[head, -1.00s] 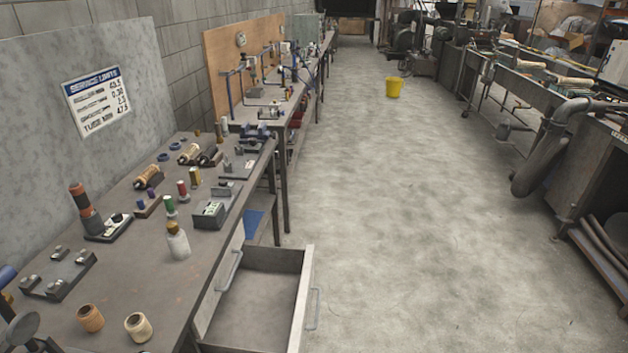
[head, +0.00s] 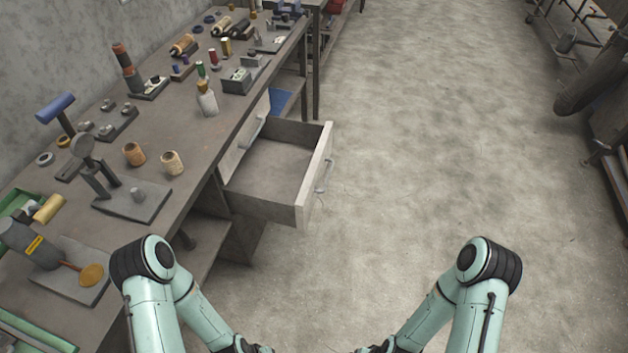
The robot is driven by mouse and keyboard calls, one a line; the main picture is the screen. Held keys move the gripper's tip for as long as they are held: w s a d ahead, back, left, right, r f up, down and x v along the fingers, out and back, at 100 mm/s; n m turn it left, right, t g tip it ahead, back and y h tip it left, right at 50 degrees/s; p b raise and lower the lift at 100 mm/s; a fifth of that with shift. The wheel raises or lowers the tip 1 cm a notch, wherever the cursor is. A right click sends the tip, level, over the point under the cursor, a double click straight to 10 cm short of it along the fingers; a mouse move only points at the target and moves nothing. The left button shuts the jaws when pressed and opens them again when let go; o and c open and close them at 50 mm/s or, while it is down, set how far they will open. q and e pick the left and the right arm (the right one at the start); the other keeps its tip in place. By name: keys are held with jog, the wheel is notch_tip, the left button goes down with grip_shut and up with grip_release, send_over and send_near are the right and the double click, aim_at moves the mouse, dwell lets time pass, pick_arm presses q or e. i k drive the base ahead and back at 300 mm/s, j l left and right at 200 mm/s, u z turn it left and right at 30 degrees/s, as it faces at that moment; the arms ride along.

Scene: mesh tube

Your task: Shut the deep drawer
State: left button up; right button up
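The deep drawer (head: 301,211) is pulled open from the workbench and sticks out over the floor in the head view. Its inside looks empty. A grey bar handle (head: 325,176) is on its front panel. My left gripper (head: 248,346) and my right gripper (head: 374,348) show only as dark parts at the bottom edge, with the fingers mostly cut off. Both are below the drawer in the picture and apart from it. Nothing is seen in either.
The workbench (head: 168,205) on the left carries spools, a small bottle (head: 207,100), stands and tools. Another handle (head: 252,131) is on a front beside the open drawer. The concrete floor (head: 430,130) to the right is clear.

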aim_at(277, 179)
jog(key=i+l+u, duration=0.35)
jog(key=l, duration=0.25)
jog(key=i+l+u, duration=0.15)
jog(key=l, duration=0.2)
jog(key=i, duration=0.05)
